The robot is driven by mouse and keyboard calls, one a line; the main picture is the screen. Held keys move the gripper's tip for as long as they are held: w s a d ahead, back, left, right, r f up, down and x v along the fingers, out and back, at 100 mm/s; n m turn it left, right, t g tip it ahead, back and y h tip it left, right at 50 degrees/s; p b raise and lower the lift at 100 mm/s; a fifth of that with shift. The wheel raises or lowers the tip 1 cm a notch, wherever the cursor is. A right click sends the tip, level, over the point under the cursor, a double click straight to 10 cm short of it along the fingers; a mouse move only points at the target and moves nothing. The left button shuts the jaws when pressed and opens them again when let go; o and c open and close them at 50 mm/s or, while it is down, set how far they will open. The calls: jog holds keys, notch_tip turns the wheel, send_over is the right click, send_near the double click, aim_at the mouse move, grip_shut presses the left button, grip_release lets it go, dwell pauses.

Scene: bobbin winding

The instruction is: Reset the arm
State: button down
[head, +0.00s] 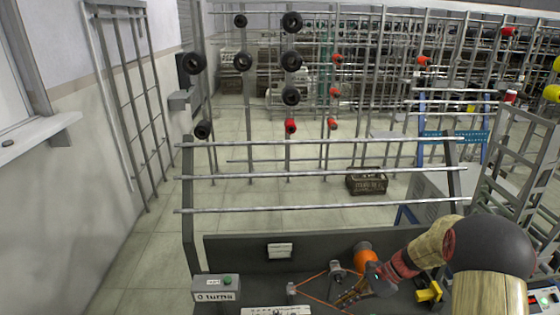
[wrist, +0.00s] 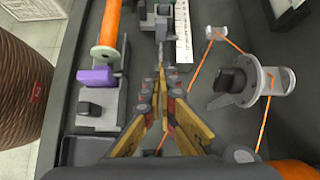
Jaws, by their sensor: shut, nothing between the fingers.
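My gripper (wrist: 160,80) is shut and empty in the wrist view, its fingertips together above the dark winding bench (wrist: 60,155). In the head view my gripper (head: 345,298) is low over the bench, beside the orange supply spool (head: 364,252). Part of my arm reaches in from the right. In the wrist view an orange-wound bobbin (wrist: 108,30) sits on a holder left of my gripper, with a purple block (wrist: 97,78) below it. Orange thread (wrist: 193,75) runs around guides to the right of my fingers.
A counter box (head: 215,290) reading 0 turns stands at the bench's left. A yellow part (head: 429,292) is near my arm. Horizontal rails (head: 320,207) cross behind the bench. Racks with dark and red spools (head: 291,61) stand farther back. A dark crate (head: 366,182) sits on the floor.

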jog(key=s+n+h, duration=0.1)
jog(key=s+n, duration=0.1)
jog(key=s, duration=0.1)
jog(key=s+d+n+g+h, duration=0.1)
jog(key=s+n, duration=0.1)
jog(key=s, duration=0.1)
jog(key=s+r+n+h, duration=0.1)
jog(key=s, duration=0.2)
jog(key=shift+s+d+r+n+g, duration=0.1)
jog(key=shift+d+n+g, duration=0.3)
jog(key=s+a+r+n+t+h, duration=0.2)
jog(key=s+r+n, duration=0.3)
jog(key=r, duration=0.7)
jog(key=s+a+r+n+t+h, duration=0.3)
jog(key=s+r+n+t+h, duration=0.1)
jog(key=s+r, duration=0.6)
notch_tip(320, 180, up, 3)
jog(key=shift+s+a+r+n+t, duration=0.1)
jog(key=shift+s+a+n+t, duration=0.2)
jog(key=shift+n+t, duration=0.65)
